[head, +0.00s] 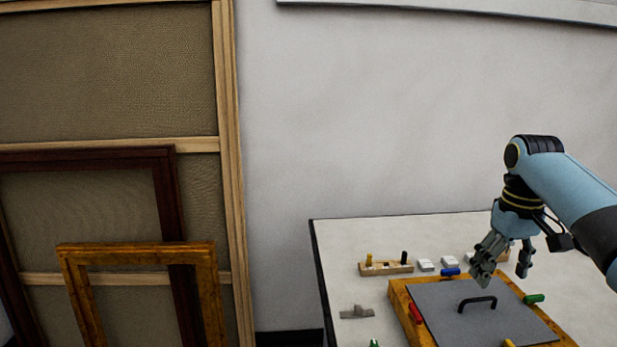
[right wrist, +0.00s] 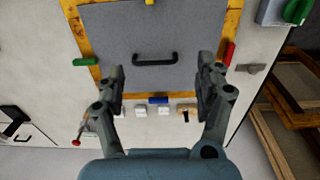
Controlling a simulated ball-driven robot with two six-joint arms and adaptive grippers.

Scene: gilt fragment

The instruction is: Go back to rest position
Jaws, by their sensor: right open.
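My right gripper (head: 505,262) hangs from the blue arm at the right of the head view, above the far part of the gilt-framed panel. Its fingers are apart and nothing is between them. The right wrist view looks down past the open fingers (right wrist: 160,90) at the grey panel (right wrist: 110,40) with its black handle (right wrist: 155,59). In the head view the panel (head: 450,315) lies in a golden frame (head: 403,303) on the white table (head: 340,245). My left gripper is not in view.
Red (head: 416,313), blue (head: 450,272), green (head: 534,298) and yellow clips sit around the frame. A wooden block with pegs (head: 386,267) and white blocks (head: 425,265) stand behind it. A grey piece (head: 356,312) lies to the left. Picture frames (head: 140,255) lean at the left.

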